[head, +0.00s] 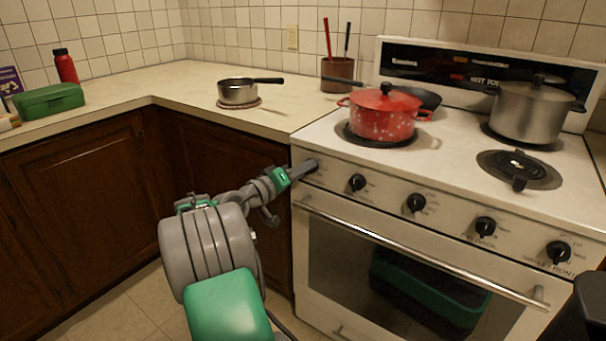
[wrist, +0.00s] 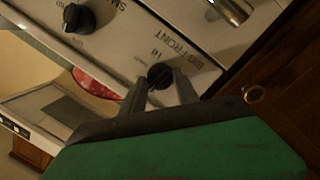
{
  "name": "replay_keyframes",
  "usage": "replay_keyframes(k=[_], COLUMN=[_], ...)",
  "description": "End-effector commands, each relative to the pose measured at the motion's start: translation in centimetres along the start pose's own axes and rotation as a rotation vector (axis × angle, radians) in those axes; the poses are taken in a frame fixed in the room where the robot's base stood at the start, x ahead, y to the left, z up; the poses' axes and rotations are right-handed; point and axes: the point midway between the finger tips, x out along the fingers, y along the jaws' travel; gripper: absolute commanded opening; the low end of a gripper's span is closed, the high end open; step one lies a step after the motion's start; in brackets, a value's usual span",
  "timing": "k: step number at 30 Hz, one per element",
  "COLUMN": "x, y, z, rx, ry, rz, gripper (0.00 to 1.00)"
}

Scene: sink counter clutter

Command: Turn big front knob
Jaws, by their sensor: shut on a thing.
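The big front knob (wrist: 159,75) is small, round and black, on the white stove's front panel, with the printed words BIG FRONT beside it in the wrist view. My gripper (wrist: 162,87) is shut on it, one finger on each side. In the head view my gripper (head: 307,168) reaches the left end of the panel and mostly hides that knob. How far the knob is turned cannot be told.
Several other black knobs, such as the neighbouring one (head: 357,182), run along the panel to the right. The oven handle (head: 400,247) lies below. A red pot (head: 384,118) and a steel pot (head: 533,108) stand on the stove. Dark cabinets (head: 80,180) are at left.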

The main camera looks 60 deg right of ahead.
Motion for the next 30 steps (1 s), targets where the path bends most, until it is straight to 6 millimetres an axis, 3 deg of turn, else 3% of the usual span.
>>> replay_keyframes(k=[18, 30], x=[0.00, 0.00], y=[-0.19, 0.12], z=[0.31, 0.08], rx=[0.483, 0.631], ry=[-0.037, -0.050], rz=[-0.056, -0.073], gripper=[0.00, 0.00])
